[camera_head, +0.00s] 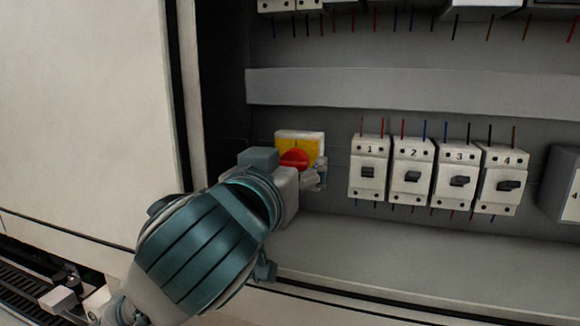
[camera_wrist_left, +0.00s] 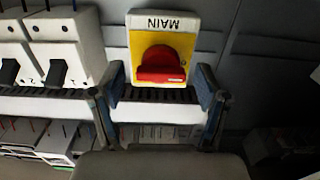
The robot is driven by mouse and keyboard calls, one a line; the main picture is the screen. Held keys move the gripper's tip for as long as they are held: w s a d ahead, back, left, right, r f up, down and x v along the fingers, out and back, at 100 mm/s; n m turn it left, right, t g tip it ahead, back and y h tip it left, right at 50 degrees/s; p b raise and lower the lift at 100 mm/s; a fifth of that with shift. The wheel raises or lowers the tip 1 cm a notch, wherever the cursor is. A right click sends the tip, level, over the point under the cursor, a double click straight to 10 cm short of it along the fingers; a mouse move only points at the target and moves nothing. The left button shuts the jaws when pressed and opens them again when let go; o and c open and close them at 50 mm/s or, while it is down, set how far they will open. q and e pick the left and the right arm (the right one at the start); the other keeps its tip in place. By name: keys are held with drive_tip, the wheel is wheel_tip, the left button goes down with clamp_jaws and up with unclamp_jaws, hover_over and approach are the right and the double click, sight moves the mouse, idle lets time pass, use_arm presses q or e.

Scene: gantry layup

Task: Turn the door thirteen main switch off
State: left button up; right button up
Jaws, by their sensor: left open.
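The main switch is a yellow plate (camera_head: 312,144) on a white base with a red rotary knob (camera_head: 296,159), inside the cabinet left of the breakers. In the left wrist view the plate appears upside down with the label MAIN, and the red knob (camera_wrist_left: 162,66) has its grip bar lying crosswise. My left gripper (camera_head: 293,172) is in front of the switch and partly hides it. In the wrist view its open fingers (camera_wrist_left: 160,95) stand either side of the knob's line, with a gap between each finger and the knob. My right gripper is not in view.
Several numbered white breakers (camera_head: 410,172) stand in a row right of the switch. A grey horizontal duct (camera_head: 420,92) runs above them. A pale panel (camera_head: 85,110) fills the left side, and a grey box (camera_head: 562,185) sits at the right edge.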

use_arm(q)
drive_tip(key=v, duration=1.2)
drive_tip(key=shift+w, duration=0.1)
